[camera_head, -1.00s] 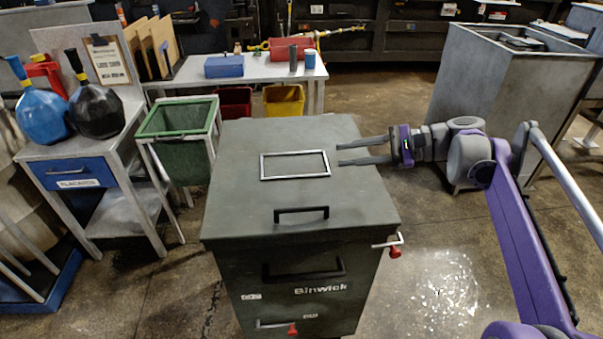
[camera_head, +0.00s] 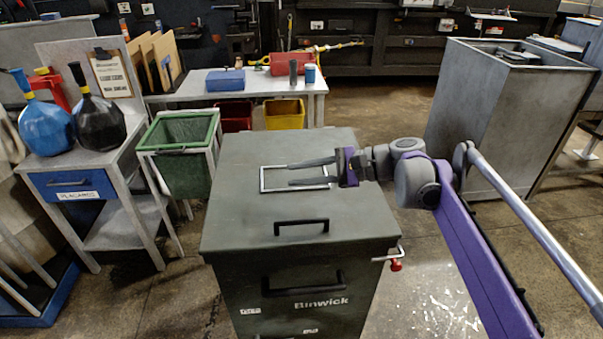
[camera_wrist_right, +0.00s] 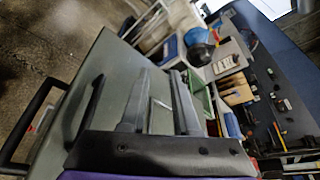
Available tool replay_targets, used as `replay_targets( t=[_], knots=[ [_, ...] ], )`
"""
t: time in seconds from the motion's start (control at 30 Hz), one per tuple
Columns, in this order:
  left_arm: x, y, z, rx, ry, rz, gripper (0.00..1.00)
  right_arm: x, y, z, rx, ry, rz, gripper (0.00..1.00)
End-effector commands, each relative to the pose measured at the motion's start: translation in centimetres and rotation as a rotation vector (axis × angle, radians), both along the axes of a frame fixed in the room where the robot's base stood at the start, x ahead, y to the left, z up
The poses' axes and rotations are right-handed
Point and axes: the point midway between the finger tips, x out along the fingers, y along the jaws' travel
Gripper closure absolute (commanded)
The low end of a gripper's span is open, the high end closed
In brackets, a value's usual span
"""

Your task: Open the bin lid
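The dark grey-green bin (camera_head: 310,290) stands in the middle of the head view with its flat lid (camera_head: 245,215) closed. The lid has a black handle (camera_head: 301,226) near its front edge and a pale rectangular frame (camera_head: 264,182) farther back. A red-tipped latch (camera_head: 394,264) is on the bin's right side. My right gripper (camera_head: 289,175) is open and empty over the pale frame, behind the black handle, fingers pointing left. In the right wrist view its two fingers (camera_wrist_right: 157,98) are apart above the lid (camera_wrist_right: 103,70). My left gripper is out of view.
A green container (camera_head: 183,160) on a stand is left of the bin. A table with a blue box (camera_head: 225,80) is behind, above a yellow bin (camera_head: 284,113). A tall grey cabinet (camera_head: 500,110) stands at right. Floor is clear right of the bin.

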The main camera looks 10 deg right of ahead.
Motion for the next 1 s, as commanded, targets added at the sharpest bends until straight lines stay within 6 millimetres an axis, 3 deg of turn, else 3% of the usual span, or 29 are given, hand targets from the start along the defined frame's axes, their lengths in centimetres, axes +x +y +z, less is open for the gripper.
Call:
replay_targets(
  t=[0.1, 0.27, 1.0],
  knots=[
    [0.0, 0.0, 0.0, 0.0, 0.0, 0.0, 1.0, 0.01, -0.02, 0.01, 0.0, 0.0, 0.0, 0.74],
    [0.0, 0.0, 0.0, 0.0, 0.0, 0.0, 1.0, 0.0, -0.04, 0.01, 0.0, 0.0, 0.0, 1.0],
    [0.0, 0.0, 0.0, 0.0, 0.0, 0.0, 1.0, -0.01, -0.05, 0.01, 0.0, 0.0, 0.0, 1.0]
  ],
)
